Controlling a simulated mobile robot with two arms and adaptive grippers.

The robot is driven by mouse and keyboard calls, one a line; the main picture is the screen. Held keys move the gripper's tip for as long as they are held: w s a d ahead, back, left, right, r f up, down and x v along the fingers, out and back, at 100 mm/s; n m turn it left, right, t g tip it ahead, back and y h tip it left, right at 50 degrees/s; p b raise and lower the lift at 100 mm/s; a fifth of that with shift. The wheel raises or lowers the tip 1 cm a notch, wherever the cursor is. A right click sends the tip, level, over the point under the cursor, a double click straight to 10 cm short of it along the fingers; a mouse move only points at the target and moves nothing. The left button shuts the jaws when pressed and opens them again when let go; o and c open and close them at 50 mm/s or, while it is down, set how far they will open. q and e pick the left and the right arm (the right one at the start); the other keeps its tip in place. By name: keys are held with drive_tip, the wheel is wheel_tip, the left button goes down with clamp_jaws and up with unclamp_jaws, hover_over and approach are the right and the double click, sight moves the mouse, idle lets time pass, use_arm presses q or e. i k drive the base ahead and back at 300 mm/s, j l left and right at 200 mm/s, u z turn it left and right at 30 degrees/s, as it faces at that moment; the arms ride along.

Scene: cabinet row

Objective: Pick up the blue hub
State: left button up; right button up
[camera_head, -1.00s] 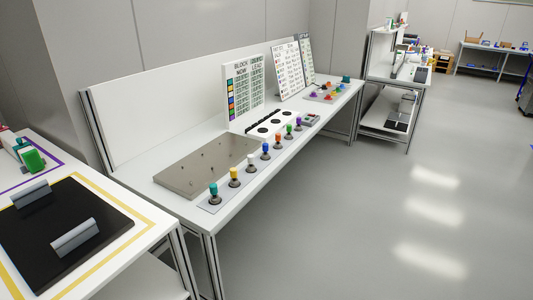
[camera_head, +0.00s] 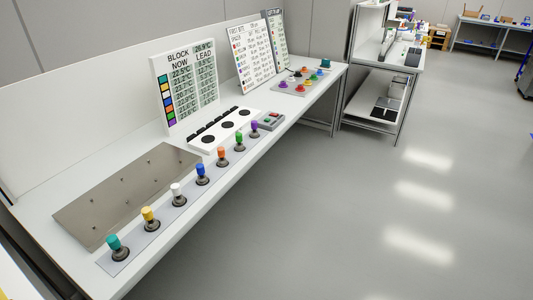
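A row of small coloured pieces on dark round bases stands along the front edge of the long white table (camera_head: 52,222). The blue one (camera_head: 200,170) is in the middle of the row, upright, between a white one (camera_head: 176,188) and an orange one (camera_head: 221,153). I take the blue one to be the blue hub, but a label naming it is not visible. A teal one (camera_head: 114,242) and a yellow one (camera_head: 148,214) stand nearer; a green one (camera_head: 239,138) and a purple one (camera_head: 254,127) stand farther. Neither of my grippers is in view.
A grey pegged plate (camera_head: 124,190) lies behind the row. A white block with black discs (camera_head: 228,125), a small grey box (camera_head: 270,121) and upright sign boards (camera_head: 187,82) stand farther along. Open grey floor (camera_head: 330,225) lies to the right.

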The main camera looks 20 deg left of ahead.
sight(202, 179)
drive_tip(key=i+l+u, duration=0.2)
drive_tip(key=i, duration=0.25)
drive_tip(key=i+u, duration=0.15)
drive_tip(key=i, duration=0.35)
drive_tip(key=i+l+u, duration=0.2)
drive_tip(key=i, duration=0.25)
drive_tip(key=l, duration=0.1)
